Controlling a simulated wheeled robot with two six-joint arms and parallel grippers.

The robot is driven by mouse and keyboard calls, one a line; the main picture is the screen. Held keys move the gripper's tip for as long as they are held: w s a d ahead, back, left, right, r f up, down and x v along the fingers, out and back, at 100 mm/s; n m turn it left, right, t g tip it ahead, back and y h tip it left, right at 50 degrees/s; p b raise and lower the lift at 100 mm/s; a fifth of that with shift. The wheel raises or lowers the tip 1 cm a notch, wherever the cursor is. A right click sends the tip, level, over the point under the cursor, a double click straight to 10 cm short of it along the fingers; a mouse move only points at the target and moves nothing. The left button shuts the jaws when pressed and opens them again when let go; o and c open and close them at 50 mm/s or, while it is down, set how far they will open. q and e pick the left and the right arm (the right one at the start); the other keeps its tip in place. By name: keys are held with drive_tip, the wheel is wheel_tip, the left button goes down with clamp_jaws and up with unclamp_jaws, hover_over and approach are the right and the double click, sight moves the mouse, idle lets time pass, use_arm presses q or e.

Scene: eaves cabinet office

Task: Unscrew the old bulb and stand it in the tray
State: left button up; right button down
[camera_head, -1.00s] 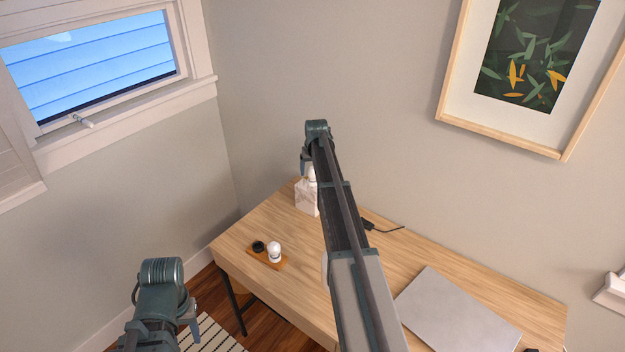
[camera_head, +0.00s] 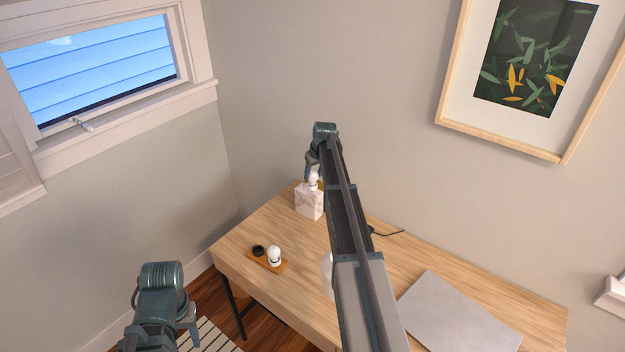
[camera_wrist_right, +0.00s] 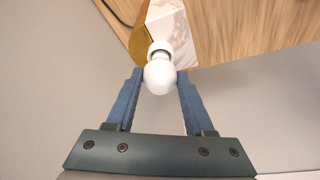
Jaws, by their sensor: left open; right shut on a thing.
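The old bulb (camera_head: 313,181), round and white, is at the lamp on the desk. The lamp has a white marble block base (camera_head: 309,202). My right gripper (camera_head: 312,172) is shut on the bulb. In the right wrist view the bulb (camera_wrist_right: 160,76) sits between the fingertips, its neck toward the lamp's white socket and brass disc (camera_wrist_right: 141,43). Whether the threads are still engaged cannot be told. The wooden tray (camera_head: 263,262) lies at the desk's left end, holding another white bulb (camera_head: 274,255) and a black round item (camera_head: 258,250). My left gripper (camera_head: 189,316) is open and empty, left of the desk.
A closed grey laptop (camera_head: 458,315) lies on the right of the desk (camera_head: 300,285). A dark cable (camera_head: 388,233) lies near the wall. A white object (camera_head: 327,272) is mostly hidden by my right arm. Desk surface around the tray is clear.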

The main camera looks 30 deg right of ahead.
drive_tip(key=n, duration=0.2)
drive_tip(key=n+y, duration=0.1)
drive_tip(key=n, duration=0.1)
drive_tip(key=shift+d+n+y, duration=0.2)
drive_tip(key=shift+n+y, duration=0.1)
drive_tip(key=shift+w+d+n+g+y, duration=0.2)
drive_tip(key=shift+n+g+y, duration=0.15)
drive_tip(key=shift+n, duration=0.85)
drive_tip(key=n+y, duration=0.1)
drive_tip(key=n, duration=0.3)
drive_tip(key=shift+w+d+g, duration=0.1)
drive_tip(key=shift+w+g, duration=0.05)
drive_tip(key=shift+g, duration=0.2)
drive_tip(key=shift+n+y, duration=0.25)
drive_tip(key=shift+n, duration=0.55)
